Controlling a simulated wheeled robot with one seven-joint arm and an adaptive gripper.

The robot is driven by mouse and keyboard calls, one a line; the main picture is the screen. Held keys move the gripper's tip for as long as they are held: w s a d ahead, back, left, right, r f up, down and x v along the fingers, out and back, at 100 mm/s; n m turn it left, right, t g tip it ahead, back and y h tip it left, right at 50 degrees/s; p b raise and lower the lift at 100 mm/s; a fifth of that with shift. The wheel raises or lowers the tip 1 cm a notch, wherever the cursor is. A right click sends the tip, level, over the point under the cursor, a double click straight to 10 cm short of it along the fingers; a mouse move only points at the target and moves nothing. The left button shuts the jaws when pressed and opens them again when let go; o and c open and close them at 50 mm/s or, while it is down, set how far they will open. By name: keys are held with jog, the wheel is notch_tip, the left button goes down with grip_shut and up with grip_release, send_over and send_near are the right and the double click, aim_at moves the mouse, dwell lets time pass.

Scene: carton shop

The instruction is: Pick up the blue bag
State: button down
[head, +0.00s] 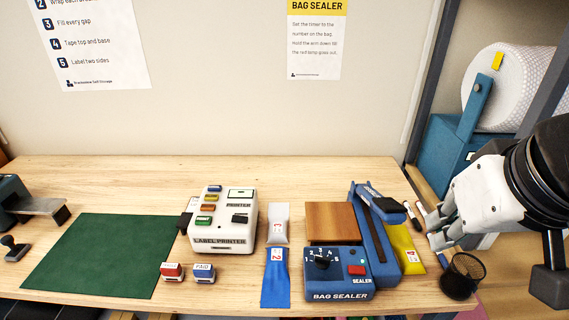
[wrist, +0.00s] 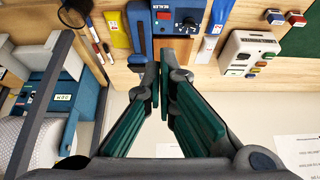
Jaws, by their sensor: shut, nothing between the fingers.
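The blue bag (head: 275,287) lies flat on the workbench, left of the bag sealer (head: 338,274), with a white label marked 2 at its far end. A white bag (head: 279,219) lies just beyond it, at its label end. In the wrist view the blue bag (wrist: 216,18) shows at the top, right of the sealer. My gripper (head: 438,228) is at the right end of the bench, well apart from the blue bag, with the sealer between them. Its fingers (wrist: 161,88) are closed together and empty in the wrist view.
A yellow bag (head: 401,247) lies right of the sealer's blue arm, near a black mesh cup (head: 459,276) and markers. The label printer (head: 223,220) and two stamps (head: 188,272) stand left of the blue bag. A green mat (head: 98,256) lies farther left.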

aim_at(277, 255)
jog(key=c, duration=2.4)
grip_release()
